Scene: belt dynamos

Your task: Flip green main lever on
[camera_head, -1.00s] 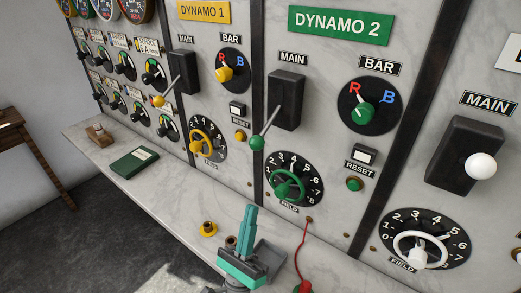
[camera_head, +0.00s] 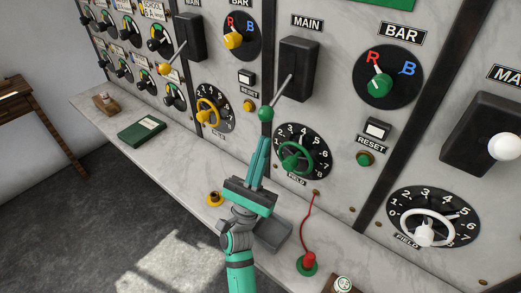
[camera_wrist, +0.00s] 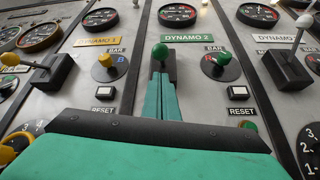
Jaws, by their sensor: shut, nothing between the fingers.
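The green main lever has a green ball knob (camera_head: 266,114) on a thin grey rod that slants down and left from its black switch box (camera_head: 299,70) on the Dynamo 2 panel. The knob also shows in the wrist view (camera_wrist: 160,51), just beyond my fingertips. My gripper (camera_head: 263,140) is shut and empty, its teal fingers pointing up. The fingertips lie just below the knob. I cannot tell whether they touch it.
The green field wheel (camera_head: 293,158) is close to the right of my fingers. The yellow Dynamo 1 lever knob (camera_head: 164,69) is to the left. A red cable (camera_head: 305,225) runs down to the bench. A green book (camera_head: 141,132) lies on the bench at left.

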